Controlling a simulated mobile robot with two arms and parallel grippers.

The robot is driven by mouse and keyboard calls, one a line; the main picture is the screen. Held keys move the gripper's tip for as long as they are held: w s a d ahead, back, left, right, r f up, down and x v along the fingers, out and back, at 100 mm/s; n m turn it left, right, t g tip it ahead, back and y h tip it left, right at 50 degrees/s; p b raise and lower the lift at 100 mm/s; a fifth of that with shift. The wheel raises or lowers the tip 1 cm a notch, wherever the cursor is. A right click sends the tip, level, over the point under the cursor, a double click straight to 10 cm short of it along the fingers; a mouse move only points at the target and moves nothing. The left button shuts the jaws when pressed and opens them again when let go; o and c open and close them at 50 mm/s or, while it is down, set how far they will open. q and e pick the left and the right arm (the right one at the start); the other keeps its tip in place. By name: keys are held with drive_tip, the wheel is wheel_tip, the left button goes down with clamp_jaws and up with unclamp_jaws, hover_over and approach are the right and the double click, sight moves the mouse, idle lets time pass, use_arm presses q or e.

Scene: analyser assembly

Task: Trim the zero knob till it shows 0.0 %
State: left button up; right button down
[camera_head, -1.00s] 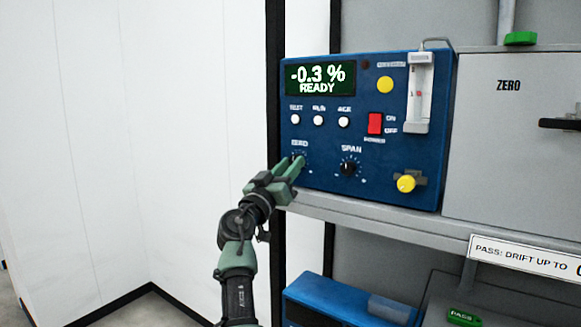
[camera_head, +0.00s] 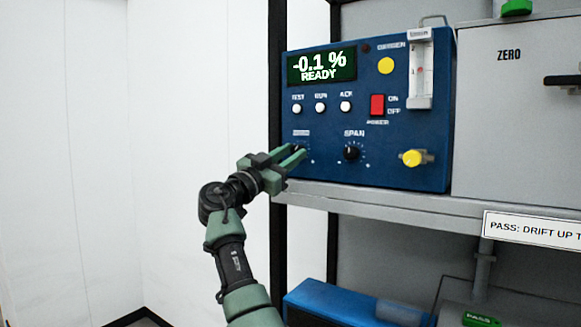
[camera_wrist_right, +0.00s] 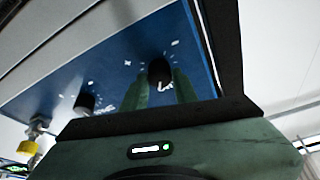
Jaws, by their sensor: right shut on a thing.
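The blue analyser (camera_head: 330,116) stands on a grey shelf, and its display (camera_head: 322,66) reads -0.1 % READY. My right gripper (camera_head: 298,152) is at the zero knob, at the lower left of the panel, and mostly covers it in the head view. In the right wrist view the black zero knob (camera_wrist_right: 159,73) sits between the two green fingers of the gripper (camera_wrist_right: 157,88), which are shut on it. The black span knob (camera_head: 351,152) is to the right and free; it also shows in the right wrist view (camera_wrist_right: 85,102). My left gripper is not in view.
Above the knobs are several white buttons (camera_head: 320,107) and a red power switch (camera_head: 377,104). A yellow knob (camera_head: 411,158) is at the lower right. A grey ZERO cabinet (camera_head: 510,120) stands to the right. The shelf edge (camera_head: 400,207) runs just below my gripper.

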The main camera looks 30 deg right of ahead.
drive_tip(key=shift+w+m+g+p, duration=0.1)
drive_tip(key=shift+m+g+p, duration=0.35)
drive_tip(key=shift+m, duration=1.05)
drive_tip(key=shift+g, duration=0.35)
drive_tip(key=c, duration=1.1)
unclamp_jaws()
drive_tip(key=shift+d, duration=0.15)
drive_tip(key=shift+f, duration=0.1)
drive_tip(key=b+v, duration=0.3)
drive_tip(key=v, duration=0.5)
drive_tip(key=shift+b, duration=0.3)
